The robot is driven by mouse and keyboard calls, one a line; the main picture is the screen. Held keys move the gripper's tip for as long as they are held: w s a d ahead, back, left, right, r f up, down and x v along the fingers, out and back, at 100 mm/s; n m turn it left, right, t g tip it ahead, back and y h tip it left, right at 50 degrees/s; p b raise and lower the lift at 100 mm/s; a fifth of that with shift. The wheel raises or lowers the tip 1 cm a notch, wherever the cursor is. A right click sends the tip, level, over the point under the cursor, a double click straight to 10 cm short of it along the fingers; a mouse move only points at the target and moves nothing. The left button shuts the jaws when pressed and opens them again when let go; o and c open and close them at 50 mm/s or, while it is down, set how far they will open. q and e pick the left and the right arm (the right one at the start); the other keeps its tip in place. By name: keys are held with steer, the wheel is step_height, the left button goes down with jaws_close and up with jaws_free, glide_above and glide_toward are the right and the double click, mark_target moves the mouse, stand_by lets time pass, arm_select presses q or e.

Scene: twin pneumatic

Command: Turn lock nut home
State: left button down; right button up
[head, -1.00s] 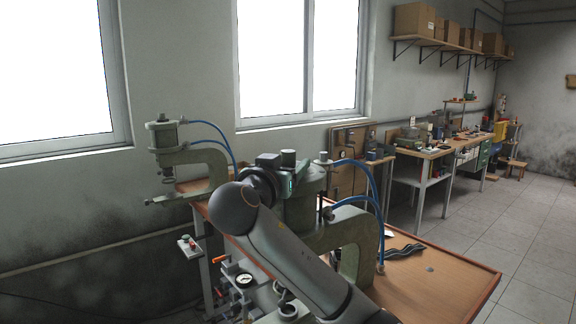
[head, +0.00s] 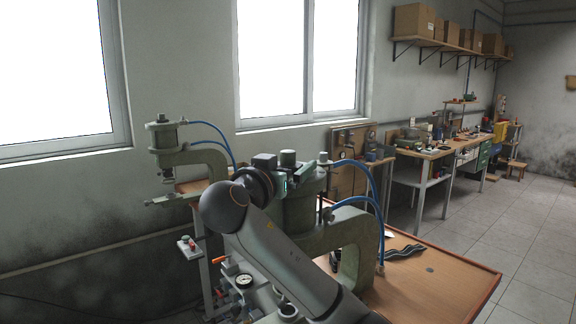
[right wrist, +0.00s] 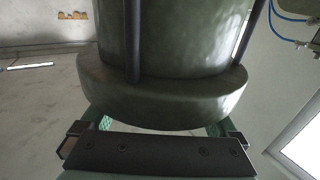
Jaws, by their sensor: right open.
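My right arm comes in from below, and my right gripper (head: 300,177) is at the upper part of this cylinder, partly hidden by the wrist. In the right wrist view a large green rounded body with a wide flange (right wrist: 165,103) fills the middle. The open fingers of my right gripper (right wrist: 160,126) show at either side below it; contact cannot be told. I cannot make out the lock nut for certain. My left gripper is not in view.
A second green press (head: 205,165) stands at the back left. Blue air hoses (head: 378,205) loop on the right of the nearer press. A pressure gauge (head: 244,281) sits low in front. The bench top (head: 440,290) is mostly clear at the right.

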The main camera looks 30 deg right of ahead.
steer(key=shift+a, duration=0.1)
steer(key=b+v, duration=0.3)
steer(key=v, duration=0.9)
steer(key=shift+s+a, duration=0.15)
